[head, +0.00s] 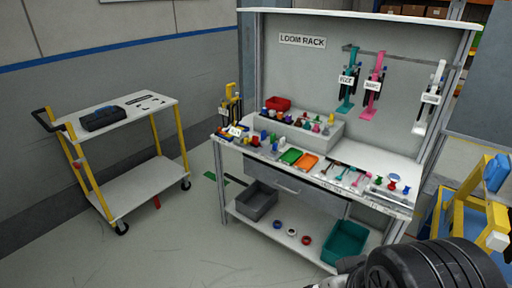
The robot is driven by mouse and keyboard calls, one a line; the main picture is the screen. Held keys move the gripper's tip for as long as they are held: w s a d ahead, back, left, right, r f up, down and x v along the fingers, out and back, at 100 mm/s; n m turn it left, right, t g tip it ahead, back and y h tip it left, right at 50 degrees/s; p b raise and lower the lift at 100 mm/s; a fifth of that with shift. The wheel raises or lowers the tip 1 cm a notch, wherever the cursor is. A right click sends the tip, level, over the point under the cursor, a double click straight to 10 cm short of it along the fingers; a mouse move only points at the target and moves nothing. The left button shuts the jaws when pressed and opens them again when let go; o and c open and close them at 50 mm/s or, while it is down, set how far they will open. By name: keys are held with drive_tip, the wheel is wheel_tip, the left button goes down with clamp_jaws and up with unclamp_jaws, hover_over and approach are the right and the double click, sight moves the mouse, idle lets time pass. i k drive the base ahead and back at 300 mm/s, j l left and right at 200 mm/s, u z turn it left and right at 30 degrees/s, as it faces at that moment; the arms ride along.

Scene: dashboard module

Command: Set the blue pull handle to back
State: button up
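No blue pull handle can be made out with certainty. A small blue piece (394,177) sits at the right end of the white workbench top, among red and green pieces; it is too small to tell whether it is a handle or which way it is set. More small blue pieces (263,135) stand at the left part of the bench, also too small to identify. A dark ridged part of my own body fills the lower right corner. My gripper's fingers are not visible.
The workbench (400,207) has a drawer (290,188) and a lower shelf with a grey bin (258,200) and a teal bin (346,242). A white cart (145,187) stands left. A yellow frame (470,215) stands right. Floor in the left foreground is clear.

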sight(274, 151)
drive_tip(key=i+z, duration=0.1)
drive_tip(key=i, duration=1.1)
drive_tip(key=i+j, duration=0.2)
drive_tip(key=i, duration=1)
drive_tip(key=i+l+z, duration=0.05)
